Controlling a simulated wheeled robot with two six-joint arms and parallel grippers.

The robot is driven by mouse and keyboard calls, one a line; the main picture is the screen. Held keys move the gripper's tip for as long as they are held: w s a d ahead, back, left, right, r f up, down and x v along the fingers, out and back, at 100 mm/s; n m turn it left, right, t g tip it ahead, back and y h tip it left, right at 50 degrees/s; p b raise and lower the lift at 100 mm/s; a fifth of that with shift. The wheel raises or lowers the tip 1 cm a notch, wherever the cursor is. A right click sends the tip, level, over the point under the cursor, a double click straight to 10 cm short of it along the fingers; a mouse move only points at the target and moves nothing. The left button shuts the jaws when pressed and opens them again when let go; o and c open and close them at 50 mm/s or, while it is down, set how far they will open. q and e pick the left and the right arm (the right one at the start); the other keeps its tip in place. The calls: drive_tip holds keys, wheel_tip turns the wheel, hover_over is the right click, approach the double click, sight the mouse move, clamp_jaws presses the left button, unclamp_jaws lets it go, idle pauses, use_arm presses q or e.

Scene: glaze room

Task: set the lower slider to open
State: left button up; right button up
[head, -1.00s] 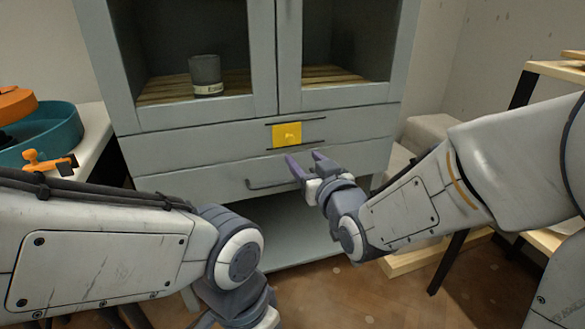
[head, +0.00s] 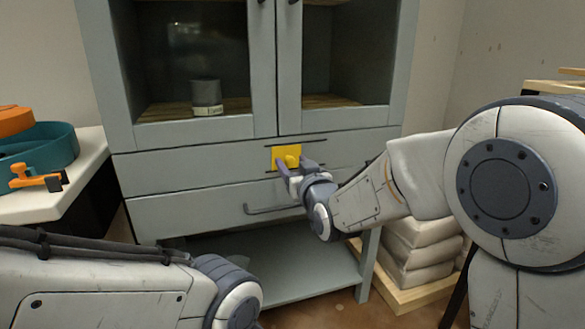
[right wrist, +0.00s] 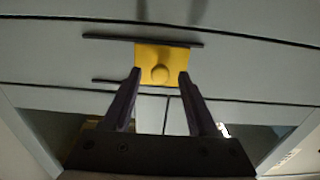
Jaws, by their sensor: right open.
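A yellow slider plate with a round knob (head: 289,155) sits between two dark rails on the upper drawer front of the grey-blue cabinet. It is the only slider I can make out. It also shows in the right wrist view (right wrist: 160,62), towards the top middle. My right gripper (head: 293,168) is open at the plate's lower part. In the right wrist view its fingers (right wrist: 160,85) stand on either side of the knob, with gaps to it; I cannot tell whether they touch the plate. My left arm shows at the lower left, its gripper out of view.
A lower drawer with a bar handle (head: 272,209) lies below the slider, above an open shelf (head: 280,260). A dark cup (head: 206,96) stands behind the cabinet's glass door. A white counter (head: 60,190) stands left; stacked pale bags (head: 418,250) sit low right.

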clamp_jaws()
idle(1.5)
